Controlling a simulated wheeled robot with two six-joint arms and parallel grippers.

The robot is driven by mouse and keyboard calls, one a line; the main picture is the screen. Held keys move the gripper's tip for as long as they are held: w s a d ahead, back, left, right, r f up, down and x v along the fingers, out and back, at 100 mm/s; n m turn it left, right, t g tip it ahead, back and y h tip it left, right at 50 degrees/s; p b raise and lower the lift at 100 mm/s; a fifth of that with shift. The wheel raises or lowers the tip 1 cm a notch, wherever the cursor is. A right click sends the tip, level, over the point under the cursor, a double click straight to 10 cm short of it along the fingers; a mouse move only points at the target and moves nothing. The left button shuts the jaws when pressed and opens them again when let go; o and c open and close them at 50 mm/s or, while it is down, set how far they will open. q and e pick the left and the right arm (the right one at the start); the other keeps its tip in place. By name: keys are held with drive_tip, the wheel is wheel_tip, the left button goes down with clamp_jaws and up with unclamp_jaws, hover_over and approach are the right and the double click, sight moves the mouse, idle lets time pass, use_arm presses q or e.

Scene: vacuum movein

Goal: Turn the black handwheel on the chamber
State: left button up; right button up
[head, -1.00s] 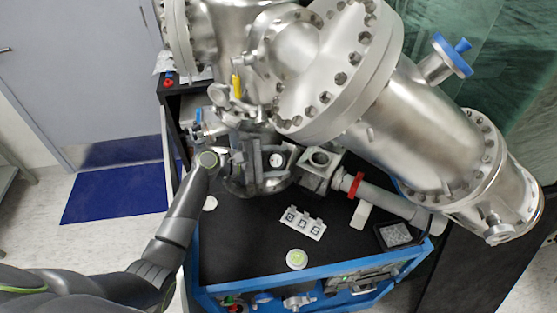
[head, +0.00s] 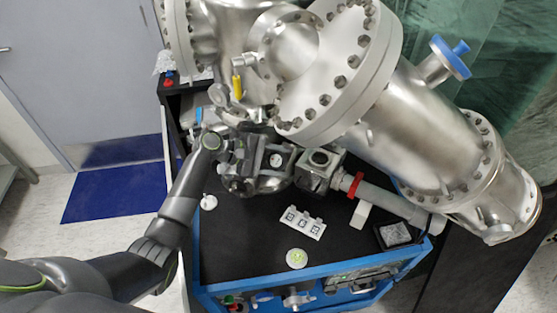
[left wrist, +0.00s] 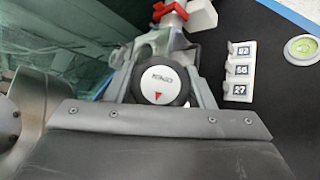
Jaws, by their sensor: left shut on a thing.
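The black handwheel (left wrist: 163,88) shows in the left wrist view, with a white cap bearing the word OPEN, nearly upside down, and a red arrow. In the head view its pale cap (head: 276,160) shows between the fingers, under the steel chamber (head: 300,50). My left gripper (left wrist: 160,84) is shut on the handwheel, one finger on each side of it. In the head view my left gripper (head: 268,162) hides most of the wheel's rim. My right gripper is not in view.
The chamber's large flange (head: 350,60) overhangs close behind my gripper. A pipe with a red clamp (head: 354,185) runs to the right. A white numbered block (head: 302,222) and a round green-topped disc (head: 297,258) lie on the black bench top (head: 240,250).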

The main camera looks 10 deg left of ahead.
use_arm(q)
drive_tip(key=o, duration=1)
drive_tip(key=shift+c, duration=0.2)
drive_tip(key=shift+s+a+b, duration=0.15)
drive_tip(key=shift+a+b, duration=0.3)
drive_tip(key=s+a+b, duration=0.3)
drive_tip(key=s+a, duration=0.1)
drive_tip(key=a, duration=0.7)
drive_tip(key=shift+s+a+r, duration=0.2)
drive_tip(key=shift+r, duration=0.05)
